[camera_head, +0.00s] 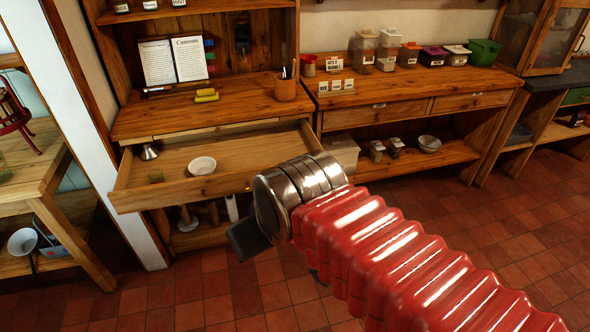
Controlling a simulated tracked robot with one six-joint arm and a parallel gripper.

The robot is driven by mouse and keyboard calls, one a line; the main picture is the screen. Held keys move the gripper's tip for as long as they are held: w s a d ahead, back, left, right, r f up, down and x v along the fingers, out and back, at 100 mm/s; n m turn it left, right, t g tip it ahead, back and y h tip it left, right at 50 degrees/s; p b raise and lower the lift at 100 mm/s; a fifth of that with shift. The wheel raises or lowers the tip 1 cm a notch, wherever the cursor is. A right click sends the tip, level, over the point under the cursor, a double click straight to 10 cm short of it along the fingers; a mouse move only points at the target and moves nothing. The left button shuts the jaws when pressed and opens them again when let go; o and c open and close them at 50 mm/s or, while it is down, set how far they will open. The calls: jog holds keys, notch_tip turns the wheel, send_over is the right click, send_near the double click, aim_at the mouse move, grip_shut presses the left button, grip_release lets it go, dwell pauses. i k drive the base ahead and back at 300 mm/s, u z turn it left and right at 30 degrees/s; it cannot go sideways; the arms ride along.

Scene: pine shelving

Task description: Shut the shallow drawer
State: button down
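The shallow drawer (165,196) is pulled well out from under the pine desk top at the left. My arm, with a red ribbed sleeve and metal collar, reaches in from the lower right. My gripper (249,240) shows as a dark finger just in front of and below the drawer's front, near its right half. The collar hides part of that front. Whether the gripper touches the drawer, or how far its fingers are apart, I cannot tell.
On the desk (150,119) stand an open book (172,61), yellow blocks (206,96) and a pen cup (285,89). A white post (110,130) stands close left of the drawer. A counter (410,84) with jars is at the right. The tiled floor in front is clear.

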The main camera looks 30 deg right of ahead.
aim_at(238, 152)
jog(key=i, duration=0.9)
jog(key=u, duration=0.05)
